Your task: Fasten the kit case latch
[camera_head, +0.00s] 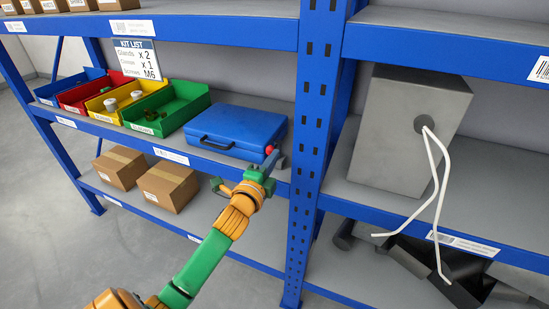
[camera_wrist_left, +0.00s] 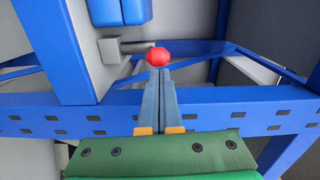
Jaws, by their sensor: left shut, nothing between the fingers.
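The blue kit case (camera_head: 236,130) lies on the middle shelf with its lid down and a dark handle on its front. A small red knob (camera_head: 269,149) shows at its front right corner. I take it to be part of the latch, whose exact position I cannot tell. My left gripper (camera_head: 272,160) is at that corner, its fingers shut and empty. In the left wrist view the red knob (camera_wrist_left: 157,56) is right at or in front of the fingertips (camera_wrist_left: 159,70); I cannot tell if they touch. My right gripper is not in view.
Green (camera_head: 168,108), yellow (camera_head: 113,103), red (camera_head: 84,95) and blue (camera_head: 66,86) bins stand left of the case. A blue upright (camera_head: 313,110) rises close to its right. A grey box (camera_head: 405,130) with white cables stands beyond. Cartons (camera_head: 168,186) sit below.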

